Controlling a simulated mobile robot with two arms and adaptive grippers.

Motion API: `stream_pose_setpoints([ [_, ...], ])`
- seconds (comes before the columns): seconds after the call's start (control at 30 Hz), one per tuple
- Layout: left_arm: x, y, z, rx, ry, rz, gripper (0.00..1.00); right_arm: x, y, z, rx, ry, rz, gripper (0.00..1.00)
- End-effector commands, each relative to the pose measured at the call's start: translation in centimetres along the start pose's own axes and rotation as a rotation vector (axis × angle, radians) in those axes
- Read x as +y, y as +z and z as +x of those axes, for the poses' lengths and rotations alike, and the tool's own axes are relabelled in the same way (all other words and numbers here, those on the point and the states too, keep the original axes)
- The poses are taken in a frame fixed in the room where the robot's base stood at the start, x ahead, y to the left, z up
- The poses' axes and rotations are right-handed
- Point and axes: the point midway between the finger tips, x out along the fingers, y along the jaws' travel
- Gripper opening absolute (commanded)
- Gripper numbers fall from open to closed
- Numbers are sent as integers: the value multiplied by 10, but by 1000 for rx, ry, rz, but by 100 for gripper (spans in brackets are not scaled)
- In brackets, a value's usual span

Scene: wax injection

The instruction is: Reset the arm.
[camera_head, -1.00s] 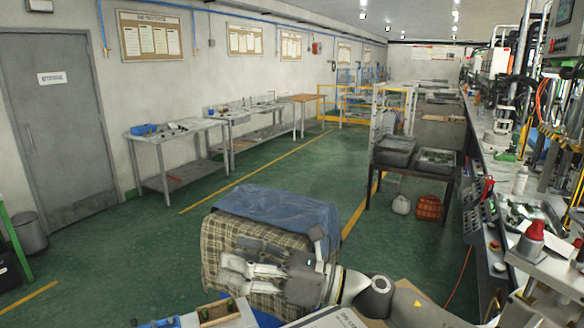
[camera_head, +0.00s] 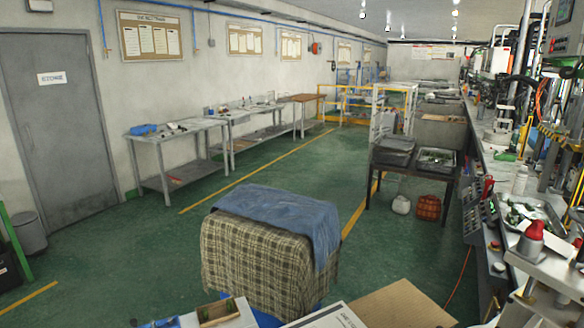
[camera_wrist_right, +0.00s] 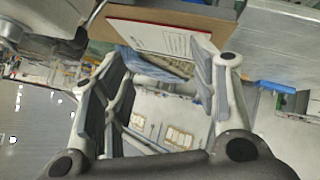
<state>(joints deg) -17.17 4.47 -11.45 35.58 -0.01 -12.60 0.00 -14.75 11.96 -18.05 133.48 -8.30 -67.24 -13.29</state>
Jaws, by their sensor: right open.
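My right gripper (camera_wrist_right: 160,95) shows in the right wrist view with its two grey fingers spread wide and nothing between them. It is out of the head view now. My left gripper is in neither view.
A cloth-covered block with a plaid cover (camera_head: 260,262) and blue cloth (camera_head: 285,212) stands ahead. A cardboard piece (camera_head: 400,306) and a small wooden box (camera_head: 218,312) lie at the near edge. A machine bench lines the right.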

Motion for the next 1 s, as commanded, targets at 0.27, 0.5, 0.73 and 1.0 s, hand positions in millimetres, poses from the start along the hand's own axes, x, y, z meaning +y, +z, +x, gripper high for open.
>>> stream_pose_setpoints([
  [0.27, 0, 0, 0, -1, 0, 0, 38, -44, 121, -56, -395, -136, 337, 54],
  [0.5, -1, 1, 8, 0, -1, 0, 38, -72, 178, -65, -568, -176, 455, 54],
  [0.73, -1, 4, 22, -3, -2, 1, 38, -100, 221, -10, -588, -186, 448, 54],
  [1.0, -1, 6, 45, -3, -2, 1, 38, -154, 307, 67, -626, -204, 439, 54],
])
